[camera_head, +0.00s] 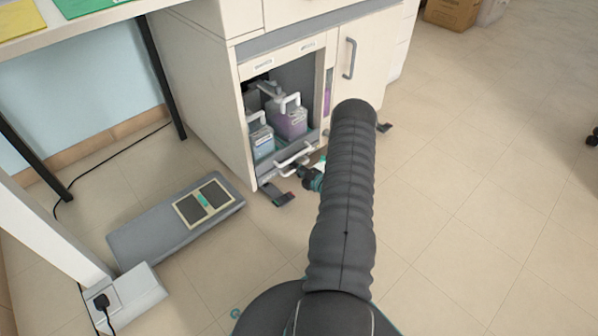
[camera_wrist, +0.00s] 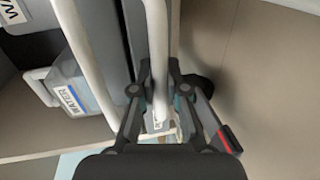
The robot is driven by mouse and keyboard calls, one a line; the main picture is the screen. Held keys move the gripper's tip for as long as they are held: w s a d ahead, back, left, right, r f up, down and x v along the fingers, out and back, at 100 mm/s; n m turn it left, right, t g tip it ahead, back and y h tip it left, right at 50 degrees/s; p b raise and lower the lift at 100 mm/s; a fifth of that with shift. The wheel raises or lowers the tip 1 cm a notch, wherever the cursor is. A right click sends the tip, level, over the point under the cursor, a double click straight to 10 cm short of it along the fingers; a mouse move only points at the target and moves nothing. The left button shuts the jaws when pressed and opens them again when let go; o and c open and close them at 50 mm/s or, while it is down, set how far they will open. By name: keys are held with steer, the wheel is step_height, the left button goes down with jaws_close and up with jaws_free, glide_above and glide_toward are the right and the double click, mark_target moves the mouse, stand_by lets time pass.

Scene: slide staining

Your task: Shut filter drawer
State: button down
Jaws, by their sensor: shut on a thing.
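The filter drawer (camera_head: 268,172) is low in the white cabinet, with a white bar handle (camera_head: 294,154) along its front. My gripper (camera_head: 308,177) is at this handle, partly hidden by my arm. In the wrist view the white handle bar (camera_wrist: 158,50) runs between the two fingers of my gripper (camera_wrist: 160,98), which are shut on it. I cannot tell exactly how far the drawer stands out.
Labelled containers stand in the cabinet opening, including a purple one (camera_head: 290,121) and a water container (camera_wrist: 88,82). A grey foot pedal unit (camera_head: 150,232) and a socket box (camera_head: 138,296) lie at left.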

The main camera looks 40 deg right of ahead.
steer(key=shift+w, duration=0.55)
steer(key=c, duration=1.2)
jaws_free()
steer(key=shift+w+a, duration=0.15)
steer(key=shift+s+d+r, duration=0.1)
steer(key=shift+s+d, duration=0.1)
steer(key=shift+s, duration=0.35)
steer(key=v, duration=1.1)
